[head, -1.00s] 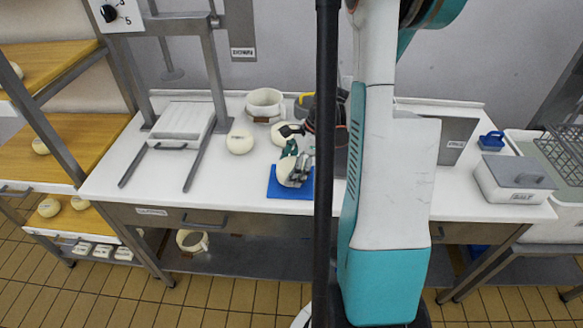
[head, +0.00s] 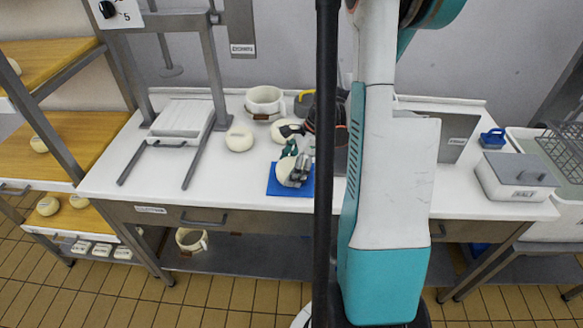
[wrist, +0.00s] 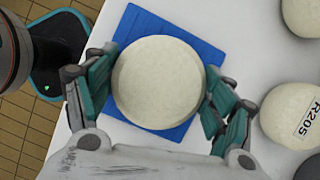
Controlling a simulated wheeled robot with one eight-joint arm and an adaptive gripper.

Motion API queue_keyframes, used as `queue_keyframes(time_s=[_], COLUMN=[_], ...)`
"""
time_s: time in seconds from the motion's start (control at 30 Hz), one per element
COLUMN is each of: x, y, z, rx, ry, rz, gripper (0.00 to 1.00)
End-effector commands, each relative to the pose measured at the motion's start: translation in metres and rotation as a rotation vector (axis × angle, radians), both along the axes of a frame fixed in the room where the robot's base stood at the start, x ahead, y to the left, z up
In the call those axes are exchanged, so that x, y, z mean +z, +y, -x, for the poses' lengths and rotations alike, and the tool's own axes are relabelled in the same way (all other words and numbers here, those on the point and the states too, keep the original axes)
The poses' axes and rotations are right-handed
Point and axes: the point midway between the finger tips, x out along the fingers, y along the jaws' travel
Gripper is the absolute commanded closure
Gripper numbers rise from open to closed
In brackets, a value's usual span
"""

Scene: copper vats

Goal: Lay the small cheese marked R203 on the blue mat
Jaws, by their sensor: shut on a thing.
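A small round pale cheese (wrist: 157,82) is between the fingers of my gripper (wrist: 156,92), which is shut on it. No label shows on its visible face, so I cannot read its mark. The blue mat (wrist: 204,55) is directly beneath the cheese in the wrist view; I cannot tell whether the cheese touches it. In the head view my gripper (head: 294,169) holds the cheese (head: 287,173) over the blue mat (head: 288,190) on the white table.
A cheese marked R205 (wrist: 292,116) lies right of the mat in the wrist view, with another cheese (wrist: 304,12) above it. In the head view a cheese (head: 239,139), a white pot (head: 265,102) and a press tray (head: 181,118) stand left and behind. The table front left is clear.

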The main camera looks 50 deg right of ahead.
Motion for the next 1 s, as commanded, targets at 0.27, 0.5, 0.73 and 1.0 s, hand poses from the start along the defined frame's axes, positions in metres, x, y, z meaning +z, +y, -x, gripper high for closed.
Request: queue_keyframes(time_s=[0.27,0.5,0.73,1.0], x=[0.000,0.000,0.003,0.021], y=[0.000,0.000,0.000,0.000], z=[0.000,0.000,0.000,0.000], rx=[0.000,0.000,0.000,0.000], ry=[0.000,0.000,0.001,0.000], rz=[0.000,0.000,0.001,0.000], gripper=[0.01,0.01,0.01,0.01])
